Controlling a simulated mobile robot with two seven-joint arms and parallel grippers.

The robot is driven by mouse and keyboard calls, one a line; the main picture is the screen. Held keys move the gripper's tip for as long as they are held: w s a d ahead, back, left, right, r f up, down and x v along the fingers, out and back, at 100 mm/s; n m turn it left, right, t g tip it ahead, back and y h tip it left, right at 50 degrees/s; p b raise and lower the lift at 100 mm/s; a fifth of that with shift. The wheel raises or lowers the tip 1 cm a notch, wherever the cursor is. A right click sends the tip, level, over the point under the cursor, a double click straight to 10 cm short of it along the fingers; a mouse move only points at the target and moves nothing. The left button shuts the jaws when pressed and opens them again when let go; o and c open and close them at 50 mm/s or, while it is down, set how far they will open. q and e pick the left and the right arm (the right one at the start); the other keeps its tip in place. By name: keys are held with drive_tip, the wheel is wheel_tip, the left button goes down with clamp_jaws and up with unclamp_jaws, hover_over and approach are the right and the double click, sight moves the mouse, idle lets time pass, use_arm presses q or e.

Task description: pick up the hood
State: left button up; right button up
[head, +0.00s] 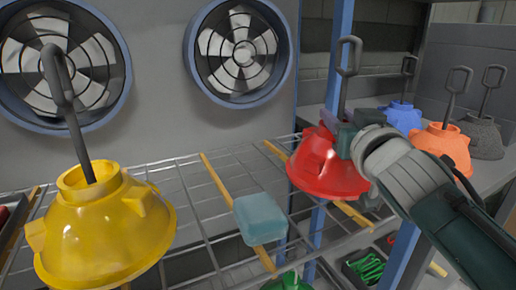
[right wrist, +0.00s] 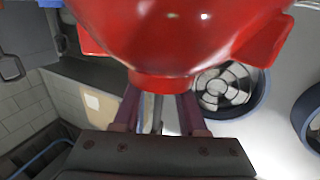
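A red hood (head: 322,165) with a grey looped rod (head: 345,75) is at the right centre of the head view, above the wire rack. My right gripper (head: 345,132) is at the top of the red hood, around its rod. In the right wrist view the red hood (right wrist: 185,35) fills the top. The two fingers of the right gripper (right wrist: 159,108) stand on either side of the rod, with gaps showing, so it looks open. A yellow hood (head: 100,230) with a looped rod is in the left foreground. My left gripper is not in view.
Blue (head: 402,117), orange (head: 445,146) and dark grey (head: 484,138) hoods stand on the shelf at right. A blue sponge-like block (head: 260,218) lies on the wire rack (head: 195,205). A blue post (head: 340,60) rises behind the red hood. Two fans (head: 240,55) are on the wall.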

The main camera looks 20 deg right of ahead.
clamp_jaws()
idle(1.2)
